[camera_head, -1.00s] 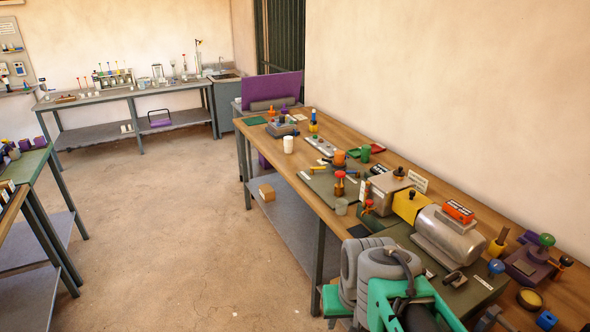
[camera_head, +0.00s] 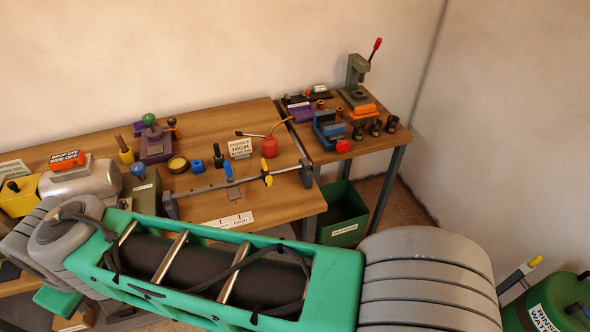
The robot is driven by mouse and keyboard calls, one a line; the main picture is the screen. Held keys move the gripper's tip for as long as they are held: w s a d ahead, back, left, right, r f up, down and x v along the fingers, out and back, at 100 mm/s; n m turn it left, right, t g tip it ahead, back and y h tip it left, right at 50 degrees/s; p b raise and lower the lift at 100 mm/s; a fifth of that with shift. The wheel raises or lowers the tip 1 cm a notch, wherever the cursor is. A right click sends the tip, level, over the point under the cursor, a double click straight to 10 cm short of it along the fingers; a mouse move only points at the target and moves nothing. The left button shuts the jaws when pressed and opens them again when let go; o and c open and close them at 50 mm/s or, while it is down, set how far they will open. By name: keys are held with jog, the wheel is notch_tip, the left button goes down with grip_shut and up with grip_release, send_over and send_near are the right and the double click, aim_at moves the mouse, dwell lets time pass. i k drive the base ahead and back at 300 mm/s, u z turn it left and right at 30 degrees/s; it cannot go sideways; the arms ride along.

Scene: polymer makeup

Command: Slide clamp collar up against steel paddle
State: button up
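A steel bar (camera_head: 205,187) runs across the right part of the wooden bench, with a dark bracket at each end. A yellow piece with a knob (camera_head: 266,173), possibly the clamp collar, sits on the bar right of its middle. An upright blue piece (camera_head: 229,172) stands at the bar to its left, apart from it. I cannot tell which part is the steel paddle. A sign reading "PADDLE HIGH" (camera_head: 239,148) stands behind the bar. My green and grey arm crosses the foreground, and my gripper is not visible.
A scale plate marked HIGH (camera_head: 229,221) lies in front of the bar. A red oil can (camera_head: 269,146) stands behind it. A steel motor (camera_head: 85,182) is at left. A side table with a press (camera_head: 355,80) stands right, with a green bin (camera_head: 342,214) below.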

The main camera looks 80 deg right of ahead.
aim_at(267, 179)
jog(key=z, duration=0.1)
jog(key=k, duration=0.45)
jog(key=z, duration=1.75)
